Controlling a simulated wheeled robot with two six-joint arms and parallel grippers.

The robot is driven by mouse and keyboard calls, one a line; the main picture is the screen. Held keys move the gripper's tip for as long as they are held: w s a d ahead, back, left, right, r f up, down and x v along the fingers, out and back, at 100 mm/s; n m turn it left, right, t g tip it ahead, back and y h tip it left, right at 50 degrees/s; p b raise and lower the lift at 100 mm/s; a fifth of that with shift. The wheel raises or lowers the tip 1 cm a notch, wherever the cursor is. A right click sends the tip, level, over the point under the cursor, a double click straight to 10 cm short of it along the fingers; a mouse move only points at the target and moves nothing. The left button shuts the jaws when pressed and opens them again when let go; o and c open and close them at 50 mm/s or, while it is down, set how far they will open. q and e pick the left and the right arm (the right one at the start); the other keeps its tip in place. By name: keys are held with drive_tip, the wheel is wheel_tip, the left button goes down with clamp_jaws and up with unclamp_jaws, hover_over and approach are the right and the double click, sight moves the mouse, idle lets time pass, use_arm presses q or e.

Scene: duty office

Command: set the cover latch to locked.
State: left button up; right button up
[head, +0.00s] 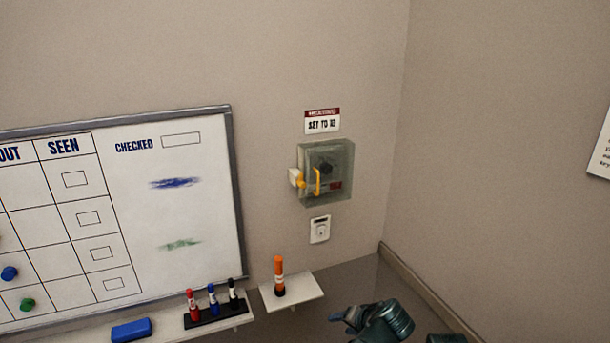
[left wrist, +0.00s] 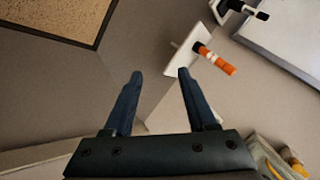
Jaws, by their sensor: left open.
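A clear greenish cover box (head: 341,160) is mounted on the wall. A yellow handle (head: 317,181) and a dark round part show inside it. The latch (head: 296,178), cream and yellow, sits at the box's left edge; I cannot read its setting. Part of the box (left wrist: 261,147) also shows at the lower right of the left wrist view. My left gripper (head: 340,319) is low in the head view, below and right of the box, apart from it. In the left wrist view its two fingers (left wrist: 160,74) are spread with nothing between them. My right gripper does not show.
A "SET TO" label (head: 322,122) is above the box and a wall socket (head: 320,229) below. A small shelf (head: 305,292) holds an orange marker (head: 279,275). A whiteboard (head: 203,145) with a pen ledge is left. A room corner is right.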

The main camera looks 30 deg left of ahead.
use_arm(q)
drive_tip(key=w+a+r+n+t+y+p, duration=0.1)
drive_tip(key=w+a+r+t+y+p, duration=0.15)
drive_tip(key=r, duration=0.35)
drive_tip(key=w+a+r+t+y+p, duration=0.1)
drive_tip(key=w+a+r, duration=0.25)
drive_tip(key=r, duration=0.25)
drive_tip(key=t+y+p, duration=0.3)
drive_tip(key=t, duration=0.1)
approach(304, 186)
drive_tip(key=x, duration=0.8)
drive_tip(key=shift+a, duration=0.2)
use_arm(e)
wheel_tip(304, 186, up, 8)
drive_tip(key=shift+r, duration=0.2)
use_arm(q)
clamp_jaws()
